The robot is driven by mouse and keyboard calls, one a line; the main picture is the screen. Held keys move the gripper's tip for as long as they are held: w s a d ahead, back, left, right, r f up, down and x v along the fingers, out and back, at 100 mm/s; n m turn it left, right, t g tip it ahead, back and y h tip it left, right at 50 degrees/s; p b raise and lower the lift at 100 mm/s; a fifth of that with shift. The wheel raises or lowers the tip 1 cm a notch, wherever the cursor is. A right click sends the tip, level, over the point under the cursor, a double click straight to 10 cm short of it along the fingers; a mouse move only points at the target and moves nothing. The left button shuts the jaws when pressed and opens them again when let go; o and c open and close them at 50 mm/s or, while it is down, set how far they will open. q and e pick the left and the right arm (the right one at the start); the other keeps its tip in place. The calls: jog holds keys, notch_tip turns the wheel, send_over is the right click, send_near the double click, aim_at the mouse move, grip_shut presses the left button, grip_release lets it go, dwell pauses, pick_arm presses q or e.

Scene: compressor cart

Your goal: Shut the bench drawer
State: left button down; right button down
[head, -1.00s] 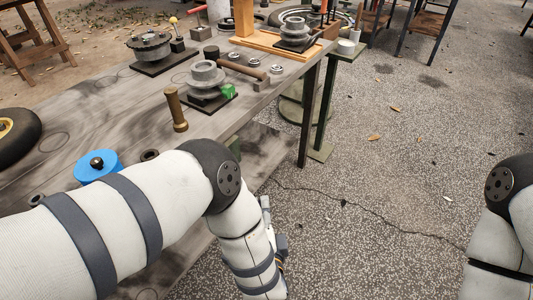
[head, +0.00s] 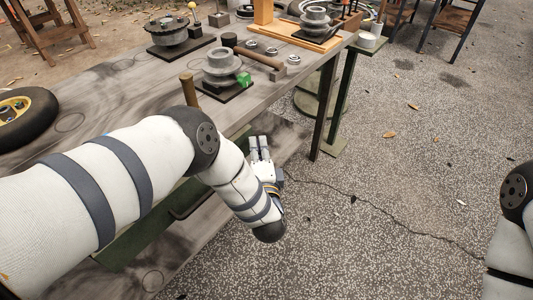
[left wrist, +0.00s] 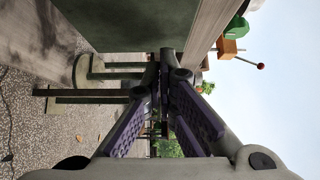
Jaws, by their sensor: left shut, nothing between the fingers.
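The bench drawer has a dark green front (head: 145,240) under the bench's top edge in the head view. A dark bar handle (head: 190,208) shows on it, and my left arm covers much of it. I cannot tell how far the drawer is open. My left gripper (head: 260,148) is beyond the handle, beside the bench's front, fingers pointing toward the far end. In the left wrist view, the gripper's purple-padded fingers (left wrist: 163,95) are shut and empty. A dark green panel (left wrist: 120,25) is close above them; I cannot tell whether they touch. My right gripper is out of view.
The grey bench top (head: 105,95) carries a wheel (head: 25,112), a hammer (head: 262,62) and metal parts on plates. A dark bench leg (head: 325,110) stands beyond my left gripper. Speckled floor (head: 390,200) is clear to the right.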

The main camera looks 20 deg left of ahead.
aim_at(243, 141)
pick_arm(q)
jog(key=shift+w+a, duration=0.1)
jog(key=shift+a, duration=0.15)
jog(key=a, duration=0.1)
jog(key=w+a, duration=0.1)
jog(key=a, duration=0.2)
jog(key=shift+w, duration=0.35)
jog(key=shift+a, duration=0.1)
